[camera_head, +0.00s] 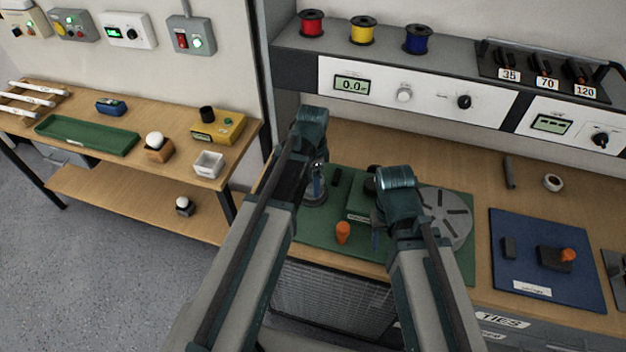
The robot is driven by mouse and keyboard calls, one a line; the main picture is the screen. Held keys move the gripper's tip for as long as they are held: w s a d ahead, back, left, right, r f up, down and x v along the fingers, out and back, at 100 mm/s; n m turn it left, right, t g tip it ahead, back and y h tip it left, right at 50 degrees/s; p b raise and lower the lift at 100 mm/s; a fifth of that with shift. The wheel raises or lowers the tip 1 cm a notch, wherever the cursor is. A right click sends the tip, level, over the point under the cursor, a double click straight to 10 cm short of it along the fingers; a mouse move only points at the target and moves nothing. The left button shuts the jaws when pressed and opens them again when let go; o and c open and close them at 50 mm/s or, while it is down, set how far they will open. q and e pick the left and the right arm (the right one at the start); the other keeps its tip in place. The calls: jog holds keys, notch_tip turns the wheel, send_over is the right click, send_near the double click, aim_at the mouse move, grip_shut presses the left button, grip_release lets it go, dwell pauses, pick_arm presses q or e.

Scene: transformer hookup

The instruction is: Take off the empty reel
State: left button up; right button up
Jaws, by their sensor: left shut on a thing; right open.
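My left gripper (317,180) is at the left end of the green mat (320,240), pointing down over a grey round piece (315,199) with an upright post. It is shut on a small spool-like piece there; its own fingers and arm hide most of it, so I cannot tell whether it is still around the post. No coloured wire shows on it. My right gripper (377,238) is open over the middle of the mat, in front of a green block and left of a slotted grey disc (446,217). It appears empty.
An orange-handled piece (343,232) stands between my grippers. Red (312,23), yellow (362,31) and blue (417,39) reels stand on the upper shelf. A blue mat (545,260) lies at right. The side table (115,165) at left holds a green tray (88,135).

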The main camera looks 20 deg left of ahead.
pick_arm(q)
jog(key=shift+r+p, duration=3.45)
jog(key=shift+r, duration=0.1)
notch_tip(320, 180, up, 5)
jog(key=p, duration=0.5)
jog(key=shift+f, duration=0.1)
